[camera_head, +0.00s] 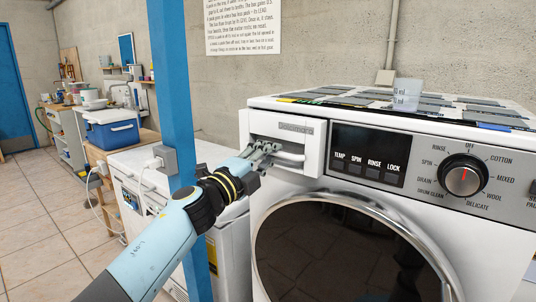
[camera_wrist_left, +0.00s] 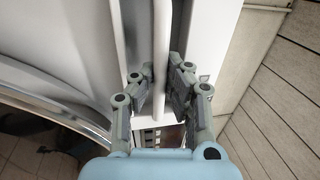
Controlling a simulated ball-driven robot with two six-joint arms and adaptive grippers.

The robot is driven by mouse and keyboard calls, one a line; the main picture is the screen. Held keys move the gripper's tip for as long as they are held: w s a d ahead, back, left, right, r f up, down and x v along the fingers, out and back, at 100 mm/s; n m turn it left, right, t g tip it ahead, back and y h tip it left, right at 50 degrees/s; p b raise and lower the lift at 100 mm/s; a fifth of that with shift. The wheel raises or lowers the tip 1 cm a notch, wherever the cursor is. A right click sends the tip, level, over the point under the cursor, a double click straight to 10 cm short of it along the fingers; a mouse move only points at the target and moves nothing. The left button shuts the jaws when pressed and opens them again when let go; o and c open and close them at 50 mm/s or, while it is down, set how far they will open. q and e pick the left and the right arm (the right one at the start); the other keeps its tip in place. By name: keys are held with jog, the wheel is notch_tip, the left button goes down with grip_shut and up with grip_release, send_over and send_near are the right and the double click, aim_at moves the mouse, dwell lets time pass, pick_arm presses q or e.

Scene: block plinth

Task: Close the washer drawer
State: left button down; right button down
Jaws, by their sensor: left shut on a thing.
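The white washer (camera_head: 360,200) stands at the right with its round dark door below. Its drawer (camera_head: 318,150) is at the upper left of the front, and the drawer front stands out a little from the control panel. My left gripper (camera_head: 268,153) is at the drawer's recessed handle. In the left wrist view, the fingers of my left gripper (camera_wrist_left: 162,85) lie on both sides of the pale handle bar (camera_wrist_left: 162,40), shut on it. The fingertips are partly hidden in the head view. My right gripper is not in view.
A blue post (camera_head: 180,80) stands close behind my left arm. A measuring cup (camera_head: 407,94) sits on the washer's top among dark flat panels. A white cabinet (camera_head: 140,165) and a blue cooler (camera_head: 110,130) are to the left. The tiled floor at left is clear.

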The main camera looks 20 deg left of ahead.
aim_at(278, 161)
pick_arm(q)
jog(key=w, duration=0.1)
jog(key=w+d+b, duration=0.1)
jog(key=w, duration=0.1)
jog(key=shift+f, duration=0.1)
jog(key=shift+w+d, duration=0.1)
jog(key=shift+w, duration=0.1)
jog(key=c, duration=1.9)
grip_release()
jog(key=shift+o, duration=1.4)
jog(key=shift+w, duration=0.1)
